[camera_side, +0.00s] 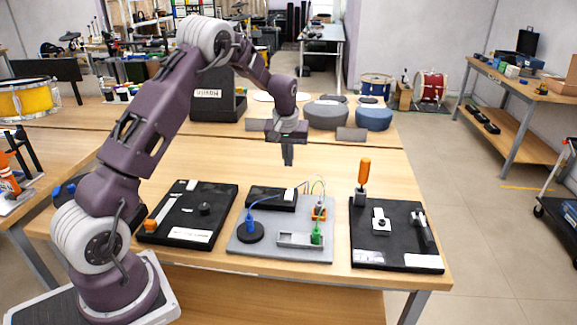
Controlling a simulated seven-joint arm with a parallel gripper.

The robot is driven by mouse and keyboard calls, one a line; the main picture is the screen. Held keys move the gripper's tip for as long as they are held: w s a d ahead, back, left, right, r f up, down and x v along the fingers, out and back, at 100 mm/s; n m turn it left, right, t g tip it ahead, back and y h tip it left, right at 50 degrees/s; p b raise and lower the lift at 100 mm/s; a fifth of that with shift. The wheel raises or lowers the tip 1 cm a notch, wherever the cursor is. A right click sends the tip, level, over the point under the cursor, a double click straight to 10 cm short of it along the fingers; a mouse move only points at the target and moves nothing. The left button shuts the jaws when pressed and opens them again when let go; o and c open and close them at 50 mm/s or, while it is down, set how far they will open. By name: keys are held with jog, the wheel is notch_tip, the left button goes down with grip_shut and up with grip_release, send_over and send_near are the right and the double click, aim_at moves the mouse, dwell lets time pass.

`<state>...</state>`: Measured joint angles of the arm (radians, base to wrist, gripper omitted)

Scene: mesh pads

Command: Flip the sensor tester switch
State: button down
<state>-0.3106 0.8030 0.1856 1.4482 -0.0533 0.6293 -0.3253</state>
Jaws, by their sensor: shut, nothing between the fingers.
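My gripper (288,155) is shut and empty. It points down in the air above the back of the middle board. The middle board is a grey plate (262,245) with a black box (271,198), a blue plug on a round black base (250,232), an orange part (319,211) and a green plug (316,233) by a grey tray. Thin coloured wires link the parts. A small white piece (289,195) sits at the right end of the black box. I cannot tell which part is the sensor tester switch.
A black board (218,205) with an orange-ended lever (152,222) lies to the left. Another black board (375,248) with an upright orange handle (364,171) lies to the right. Grey and blue round pads (373,117) and a black case (217,104) stand behind.

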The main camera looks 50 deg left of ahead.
aim_at(289, 194)
jog(key=x, duration=1.1)
jog(key=shift+s+d+f, duration=0.2)
jog(key=shift+s+d, duration=0.1)
jog(key=shift+f, duration=0.15)
jog(key=shift+s+d, duration=0.55)
jog(key=shift+d, duration=0.05)
jog(key=v, duration=1.4)
jog(key=shift+s+d, duration=0.3)
